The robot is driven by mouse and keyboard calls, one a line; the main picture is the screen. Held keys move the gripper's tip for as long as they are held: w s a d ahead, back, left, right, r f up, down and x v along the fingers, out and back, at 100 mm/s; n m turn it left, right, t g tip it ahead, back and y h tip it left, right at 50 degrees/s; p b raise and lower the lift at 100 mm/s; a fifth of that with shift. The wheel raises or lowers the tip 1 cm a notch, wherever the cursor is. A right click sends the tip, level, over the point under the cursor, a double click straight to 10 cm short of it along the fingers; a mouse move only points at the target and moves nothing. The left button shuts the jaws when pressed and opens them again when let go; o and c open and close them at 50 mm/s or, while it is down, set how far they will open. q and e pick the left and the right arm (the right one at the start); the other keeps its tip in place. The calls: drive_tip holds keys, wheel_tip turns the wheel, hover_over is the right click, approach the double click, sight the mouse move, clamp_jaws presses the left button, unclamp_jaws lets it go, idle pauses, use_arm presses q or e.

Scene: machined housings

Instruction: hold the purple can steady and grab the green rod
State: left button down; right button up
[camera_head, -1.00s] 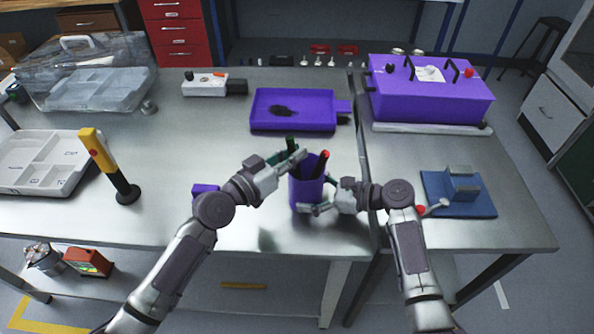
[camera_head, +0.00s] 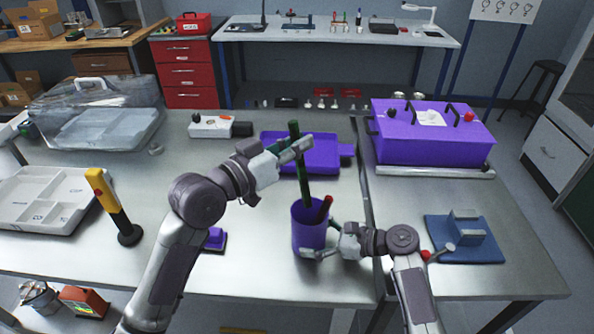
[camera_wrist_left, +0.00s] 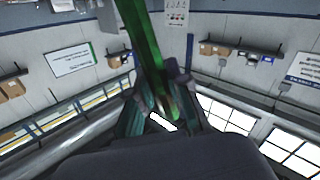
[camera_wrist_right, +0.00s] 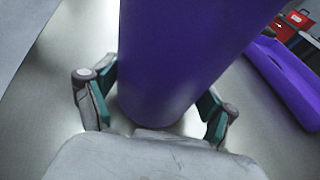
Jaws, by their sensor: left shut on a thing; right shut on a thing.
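The purple can (camera_head: 309,232) stands upright near the front edge of the table. My right gripper (camera_head: 318,243) is shut on its lower part, with a finger on either side in the right wrist view, where the can (camera_wrist_right: 180,60) fills the middle. My left gripper (camera_head: 296,150) is shut on the green rod (camera_head: 303,177), above the can. The rod is near upright, and its lower end is at or inside the can's mouth. In the left wrist view the rod (camera_wrist_left: 140,40) runs up between the fingers. A dark rod with a red tip (camera_head: 324,208) leans in the can.
A purple tray (camera_head: 330,158) lies behind the can. A purple case (camera_head: 430,135) stands at the back right, and a blue fixture (camera_head: 465,240) at right. A yellow-and-black tool (camera_head: 112,205) stands at left. A small purple block (camera_head: 215,240) lies left of the can.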

sight(295, 130)
use_arm(q)
drive_tip(key=shift+r, duration=1.7)
use_arm(e)
drive_tip(key=o, duration=0.7)
